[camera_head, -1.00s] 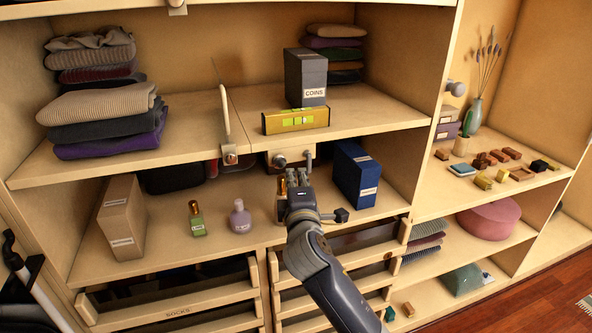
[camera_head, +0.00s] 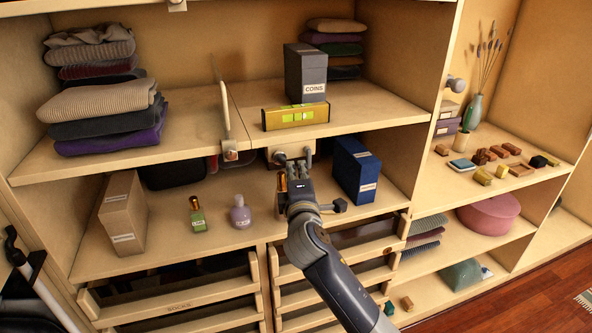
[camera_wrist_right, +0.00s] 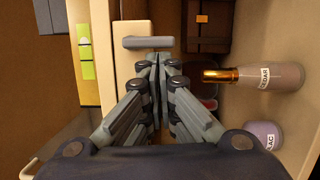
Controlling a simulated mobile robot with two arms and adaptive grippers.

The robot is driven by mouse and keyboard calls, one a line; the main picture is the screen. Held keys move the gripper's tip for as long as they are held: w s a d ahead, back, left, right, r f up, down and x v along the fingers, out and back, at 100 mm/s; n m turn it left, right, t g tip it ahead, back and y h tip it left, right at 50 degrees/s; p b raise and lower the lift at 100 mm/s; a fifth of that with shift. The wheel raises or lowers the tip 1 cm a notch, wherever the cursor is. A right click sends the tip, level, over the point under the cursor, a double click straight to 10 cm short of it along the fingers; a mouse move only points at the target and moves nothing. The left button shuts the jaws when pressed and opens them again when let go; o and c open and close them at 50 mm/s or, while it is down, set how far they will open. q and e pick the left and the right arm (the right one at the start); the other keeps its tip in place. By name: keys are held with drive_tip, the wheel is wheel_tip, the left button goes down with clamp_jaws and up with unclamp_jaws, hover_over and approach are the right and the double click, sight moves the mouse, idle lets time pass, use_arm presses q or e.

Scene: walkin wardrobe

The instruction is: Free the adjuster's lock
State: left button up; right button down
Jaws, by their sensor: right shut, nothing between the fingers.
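In the right wrist view a grey bar (camera_wrist_right: 148,43) stands across a cream block (camera_wrist_right: 130,62), just ahead of my fingertips. My right gripper (camera_head: 297,168) is shut and empty, just below the plate; its closed fingers also show in the wrist view (camera_wrist_right: 158,62). Whether they touch the bar I cannot tell. My left gripper is out of view.
A yellow level (camera_head: 295,116) with a green window lies on the shelf above, before a grey COINS box (camera_head: 305,72). Green (camera_head: 197,215) and lilac (camera_head: 240,212) bottles stand left.

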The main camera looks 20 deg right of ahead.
drive_tip(key=shift+d+f+n, duration=0.2)
drive_tip(key=shift+f+n, duration=0.05)
drive_tip(key=shift+n, duration=0.45)
drive_tip(key=d+n+t+y, duration=0.1)
drive_tip(key=n, duration=0.3)
drive_tip(key=d+n+t+y, duration=0.1)
drive_tip(key=d+n, duration=0.1)
drive_tip(key=n, duration=0.3)
drive_tip(key=d+f+n, duration=0.1)
drive_tip(key=n, duration=0.3)
drive_tip(key=shift+w+d+n+t+y, duration=0.1)
drive_tip(key=shift+d+n+t+y, duration=0.2)
drive_tip(key=shift+d+t+y, duration=0.1)
drive_tip(key=v, duration=1.2)
drive_tip(key=shift+f, duration=0.1)
